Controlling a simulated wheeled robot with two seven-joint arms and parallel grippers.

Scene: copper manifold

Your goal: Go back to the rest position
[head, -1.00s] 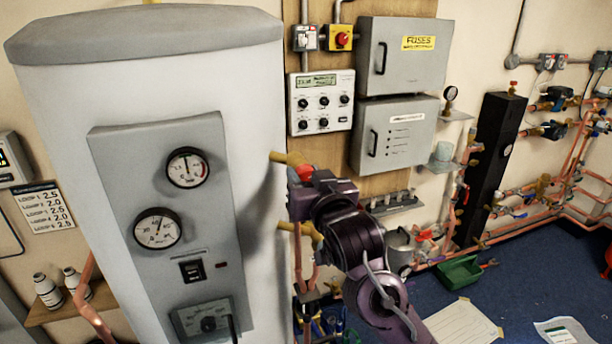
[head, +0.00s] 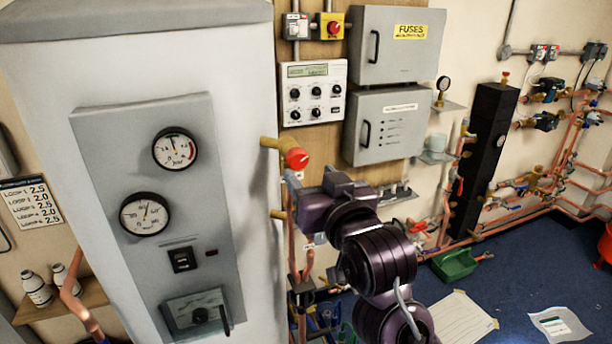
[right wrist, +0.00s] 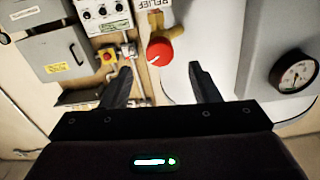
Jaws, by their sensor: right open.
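My right gripper (head: 312,192) is just below and right of a red knob (head: 297,158) on a brass valve at the right side of the white cylinder. In the right wrist view my right gripper (right wrist: 164,80) is open and nothing is between its fingers. The red knob (right wrist: 159,52) shows there ahead of the fingers and apart from them, under a label reading RELIEF. My left gripper is not in view.
The white cylinder (head: 252,90) with its gauge panel stands close on the left. Grey fuse boxes (head: 398,45) and a control box (head: 313,92) hang on the back wall. Copper pipes run at right. A green tray (head: 455,264) and papers lie on the blue floor.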

